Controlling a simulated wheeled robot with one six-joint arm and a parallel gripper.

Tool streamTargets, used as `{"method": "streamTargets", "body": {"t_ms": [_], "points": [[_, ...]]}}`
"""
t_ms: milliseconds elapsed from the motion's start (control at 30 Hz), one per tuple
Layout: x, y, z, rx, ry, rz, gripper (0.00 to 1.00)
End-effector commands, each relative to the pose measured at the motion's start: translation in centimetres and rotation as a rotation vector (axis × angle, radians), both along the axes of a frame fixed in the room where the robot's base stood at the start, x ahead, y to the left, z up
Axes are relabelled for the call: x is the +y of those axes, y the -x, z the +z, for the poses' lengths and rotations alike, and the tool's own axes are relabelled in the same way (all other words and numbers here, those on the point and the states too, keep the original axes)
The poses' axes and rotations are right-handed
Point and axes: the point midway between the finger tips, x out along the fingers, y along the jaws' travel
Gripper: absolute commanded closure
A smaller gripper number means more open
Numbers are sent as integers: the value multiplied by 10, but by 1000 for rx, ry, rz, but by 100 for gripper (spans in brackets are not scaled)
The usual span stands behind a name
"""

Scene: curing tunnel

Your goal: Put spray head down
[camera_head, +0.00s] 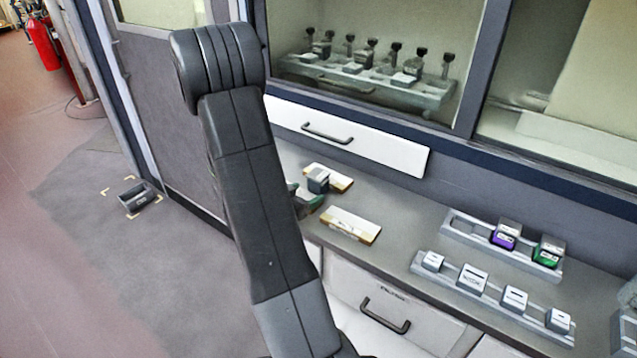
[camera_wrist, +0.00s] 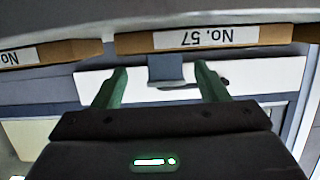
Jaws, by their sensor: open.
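A small grey block (camera_head: 318,180), likely the spray head, sits on the far pale board (camera_head: 340,178) on the counter. In the wrist view the grey block (camera_wrist: 165,68) lies between the two green fingers, with a visible gap on each side. It meets the edge of a board labelled "No. 57" (camera_wrist: 205,38), which reads upside down. My gripper (camera_wrist: 160,82) is open around the block and appears to hold nothing. In the head view my arm hides most of my gripper (camera_head: 308,198); only some green shows beside the block.
A second pale board (camera_head: 350,226) lies nearer. Grey racks at right hold purple (camera_head: 503,239) and green (camera_head: 548,253) blocks and several white-topped ones (camera_head: 472,278). A white drawer (camera_head: 350,137) stands behind the boards. Free counter lies between boards and racks. A dark bin (camera_head: 137,197) is on the floor.

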Motion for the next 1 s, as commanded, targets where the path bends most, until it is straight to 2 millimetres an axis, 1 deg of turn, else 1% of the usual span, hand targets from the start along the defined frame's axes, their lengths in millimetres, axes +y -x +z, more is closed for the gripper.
{"method": "streamTargets", "body": {"t_ms": [33, 167, 367, 500, 600, 800, 833, 867, 900, 967, 1000], "points": [[-3, -4, -1, 0, 0, -1, 33], [-7, -9, -3, 2, -1, 0, 33], [-18, -32, -8, 1, 0, -2, 33], [-27, -47, -14, 1, 0, -1, 33], [-30, -51, -17, 1, 0, 1, 33], [-30, -51, -17, 0, -1, 2, 33], [-30, -51, -17, 0, -1, 2, 35], [-30, -51, -17, 0, -1, 2, 41], [-30, -51, -17, 0, -1, 2, 48], [-30, -51, -17, 0, -1, 2, 60], [-30, -51, -17, 0, -1, 2, 68]]}}
